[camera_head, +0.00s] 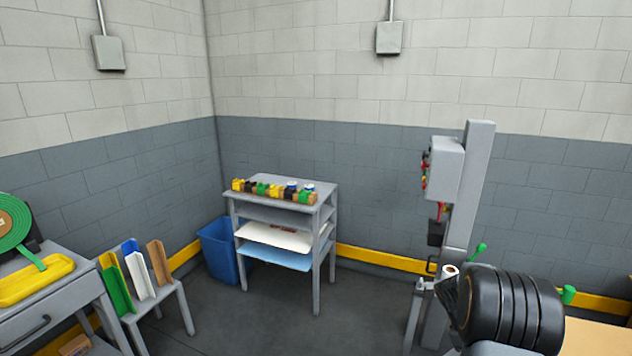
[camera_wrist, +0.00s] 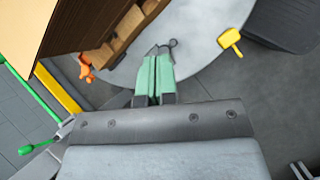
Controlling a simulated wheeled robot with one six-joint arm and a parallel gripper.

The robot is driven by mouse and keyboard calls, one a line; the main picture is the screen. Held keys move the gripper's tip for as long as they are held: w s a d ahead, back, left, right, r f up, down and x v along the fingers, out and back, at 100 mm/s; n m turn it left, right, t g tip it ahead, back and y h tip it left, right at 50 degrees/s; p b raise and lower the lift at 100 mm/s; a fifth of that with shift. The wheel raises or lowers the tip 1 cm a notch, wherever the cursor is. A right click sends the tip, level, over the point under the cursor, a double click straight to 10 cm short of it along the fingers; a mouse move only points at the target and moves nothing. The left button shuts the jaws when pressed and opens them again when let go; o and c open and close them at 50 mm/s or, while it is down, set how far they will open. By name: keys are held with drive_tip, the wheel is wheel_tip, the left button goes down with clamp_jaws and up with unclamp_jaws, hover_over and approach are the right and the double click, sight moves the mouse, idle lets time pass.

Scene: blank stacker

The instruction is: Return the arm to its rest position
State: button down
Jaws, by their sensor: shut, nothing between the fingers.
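My gripper (camera_wrist: 157,60) shows in the wrist view. Its two green fingers lie side by side, closed together with nothing between them. The fingers point over a grey round surface (camera_wrist: 205,50), and a small dark object (camera_wrist: 172,43) lies close to the fingertips in the picture. I cannot tell whether the fingers touch anything. The gripper cannot be made out in the head view.
The wrist view shows a brown wooden rack (camera_wrist: 124,27), an orange item (camera_wrist: 86,68) and a yellow tool (camera_wrist: 230,41). In the head view, a grey shelf table (camera_head: 284,208), blue bin (camera_head: 218,250) and grey column machine (camera_head: 466,195) stand around open floor (camera_head: 260,325).

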drive_tip(key=s+a+r+m+t+y+p, duration=0.1)
drive_tip(key=s+a+r+t, duration=0.1)
drive_tip(key=a+r, duration=0.4)
drive_tip(key=s+a+r+m+t+y+p, duration=0.1)
drive_tip(key=a+r, duration=0.5)
drive_tip(key=a, duration=0.7)
drive_tip(key=s+a+r+m+t+y+p, duration=0.1)
drive_tip(key=s+a+r+m+t+y, duration=0.2)
drive_tip(key=a, duration=0.7)
drive_tip(key=s+r+t, duration=0.2)
drive_tip(key=s, duration=0.1)
drive_tip(key=shift+s+r, duration=0.25)
drive_tip(key=shift+r, duration=0.15)
